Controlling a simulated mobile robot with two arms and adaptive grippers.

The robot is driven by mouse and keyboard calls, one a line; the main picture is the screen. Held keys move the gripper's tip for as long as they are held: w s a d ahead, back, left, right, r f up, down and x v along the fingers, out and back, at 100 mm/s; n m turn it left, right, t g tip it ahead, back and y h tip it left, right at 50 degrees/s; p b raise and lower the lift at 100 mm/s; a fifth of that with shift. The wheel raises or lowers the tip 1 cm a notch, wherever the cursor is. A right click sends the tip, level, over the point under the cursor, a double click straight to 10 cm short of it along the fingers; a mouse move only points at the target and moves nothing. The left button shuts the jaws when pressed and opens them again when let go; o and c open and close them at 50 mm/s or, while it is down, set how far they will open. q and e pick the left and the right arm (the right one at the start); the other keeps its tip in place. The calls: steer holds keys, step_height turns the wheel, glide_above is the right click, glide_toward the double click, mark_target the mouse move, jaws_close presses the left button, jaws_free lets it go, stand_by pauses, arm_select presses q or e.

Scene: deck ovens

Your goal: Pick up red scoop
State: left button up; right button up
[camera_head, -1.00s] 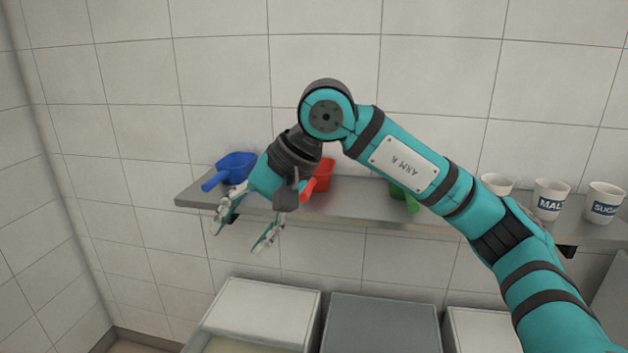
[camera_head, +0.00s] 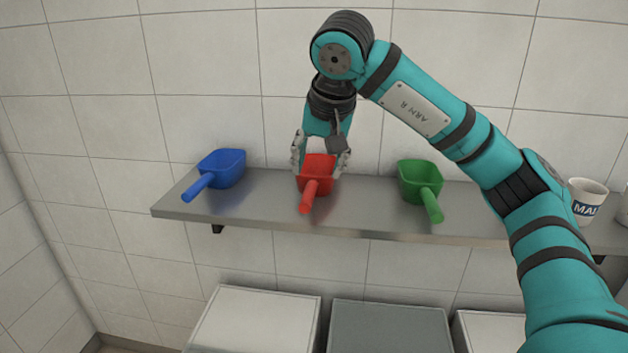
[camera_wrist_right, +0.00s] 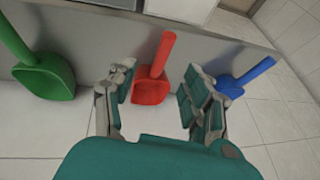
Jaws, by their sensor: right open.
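The red scoop (camera_head: 317,176) lies on the metal wall shelf (camera_head: 270,212), its handle pointing toward the shelf's front edge. My right gripper (camera_head: 321,160) is open, with its fingers on either side of the red scoop's bowl. In the right wrist view the red scoop (camera_wrist_right: 151,84) shows between the two open fingers of the right gripper (camera_wrist_right: 158,92), handle pointing up in the picture. I cannot tell whether either finger touches it. My left gripper is not in view.
A blue scoop (camera_head: 222,168) lies left of the red one and a green scoop (camera_head: 420,182) lies right of it. A white labelled cup (camera_head: 586,200) stands farther right, partly behind my arm. Bins with lids (camera_head: 258,322) stand below the shelf.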

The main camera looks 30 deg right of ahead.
mark_target(309, 193)
steer(key=x, duration=0.2)
steer(key=p+x, duration=0.1)
steer(key=x, duration=0.4)
steer(key=shift+w+f, duration=0.2)
steer(key=shift+w, duration=0.25)
steer(key=shift+w+d+f+p, duration=0.1)
steer(key=shift+w+f+p, duration=0.2)
steer(key=shift+p, duration=0.2)
steer(key=p+x, duration=0.1)
steer(key=x, duration=0.2)
steer(key=shift+w+f, duration=0.2)
steer(key=shift+w, duration=0.1)
steer(key=shift+w+d+f, duration=0.1)
steer(key=shift+f, duration=0.25)
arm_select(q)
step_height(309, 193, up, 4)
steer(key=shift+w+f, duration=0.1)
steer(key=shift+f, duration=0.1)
arm_select(e)
steer(key=shift+c, duration=0.2)
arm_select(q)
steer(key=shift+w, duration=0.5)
arm_select(e)
steer(key=shift+r, duration=0.1)
jaws_close()
